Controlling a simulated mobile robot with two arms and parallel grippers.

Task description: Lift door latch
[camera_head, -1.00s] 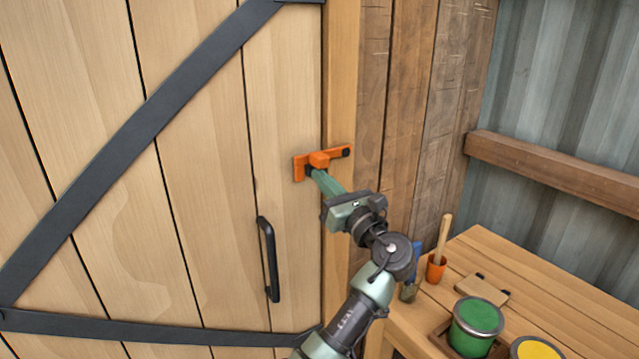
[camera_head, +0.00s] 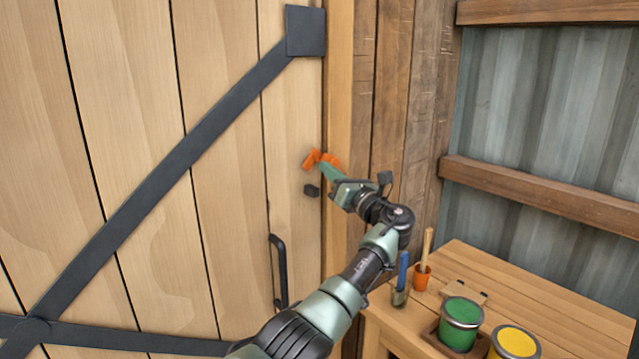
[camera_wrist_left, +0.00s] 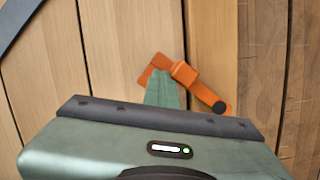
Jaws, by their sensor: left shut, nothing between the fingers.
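The orange door latch (camera_head: 311,158) sits at the seam between the plank door (camera_head: 225,200) and its wooden post (camera_head: 338,80). It is tilted, its free end above a small black catch (camera_head: 311,190) on the door. The latch also shows in the left wrist view (camera_wrist_left: 184,73), with a black pivot at its lower right end. My left gripper (camera_head: 325,170) is shut and empty, its fingertips against or just under the latch; contact is hard to tell. The gripper's green fingers show in the wrist view (camera_wrist_left: 161,88). The arm hides the pivot in the head view. My right gripper is out of view.
A black door handle (camera_head: 279,271) is below the latch. At the lower right, a wooden bench (camera_head: 540,285) holds a green paint can (camera_head: 461,322), a yellow one (camera_head: 514,343), an orange cup (camera_head: 422,278) and a blue-handled brush (camera_head: 402,275). The door looks closed.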

